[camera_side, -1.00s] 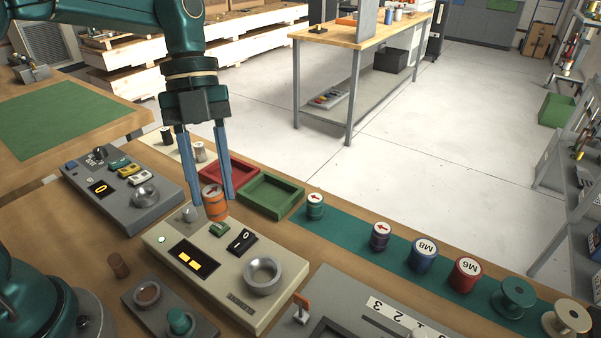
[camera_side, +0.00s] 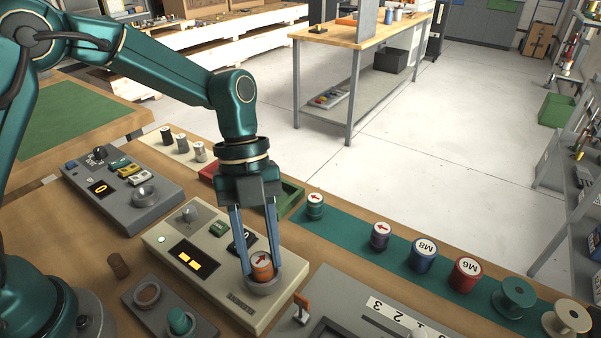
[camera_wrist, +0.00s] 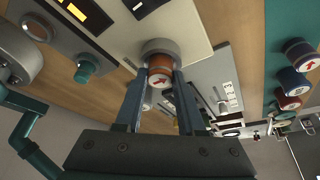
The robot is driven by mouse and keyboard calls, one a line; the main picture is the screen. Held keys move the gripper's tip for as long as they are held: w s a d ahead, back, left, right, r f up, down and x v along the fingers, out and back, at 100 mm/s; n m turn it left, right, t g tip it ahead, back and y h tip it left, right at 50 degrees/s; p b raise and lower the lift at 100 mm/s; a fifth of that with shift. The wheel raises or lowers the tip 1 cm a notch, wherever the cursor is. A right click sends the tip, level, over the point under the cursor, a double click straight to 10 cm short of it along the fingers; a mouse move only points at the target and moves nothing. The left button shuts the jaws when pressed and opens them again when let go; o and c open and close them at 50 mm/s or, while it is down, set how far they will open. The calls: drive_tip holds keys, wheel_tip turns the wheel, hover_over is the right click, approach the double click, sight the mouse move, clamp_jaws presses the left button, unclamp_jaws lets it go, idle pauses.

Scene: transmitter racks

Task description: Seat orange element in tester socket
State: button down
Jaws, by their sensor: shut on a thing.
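The orange element (camera_side: 262,264), a short cylinder with a red arrow on its white top, is between the fingers of my gripper (camera_side: 260,270). My gripper is shut on it. The beige tester (camera_side: 205,285) has a round grey socket ring (camera_side: 262,288) at its front right. The element stands upright over the ring, with its lower end at or within the rim; how deep it sits I cannot tell. In the wrist view the orange element (camera_wrist: 160,76) is between the fingertips, in line with the socket ring (camera_wrist: 160,46).
Several spools and cylinders stand on the teal strip (camera_side: 345,222) to the right. A grey panel with an orange lever (camera_side: 301,301) is close on the right. A grey tester (camera_side: 125,190) is at left.

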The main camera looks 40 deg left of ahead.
drive_tip(key=shift+f, duration=0.1)
drive_tip(key=c, duration=0.5)
unclamp_jaws()
drive_tip(key=v, duration=1.1)
drive_tip(key=shift+s+a+n+t+y, duration=0.6)
drive_tip(key=shift+s+a+n+t, duration=1.1)
drive_tip(key=shift+n, duration=2.55)
drive_tip(key=shift+s+a+n+t+y, duration=0.6)
drive_tip(key=shift+s+a+n+t, duration=1.1)
drive_tip(key=shift+n, duration=2.6)
drive_tip(key=shift+s+a+n+t+y, duration=0.75)
drive_tip(key=shift+s+n, duration=1.7)
drive_tip(key=shift+n, duration=1.8)
drive_tip(key=shift+a, duration=0.15)
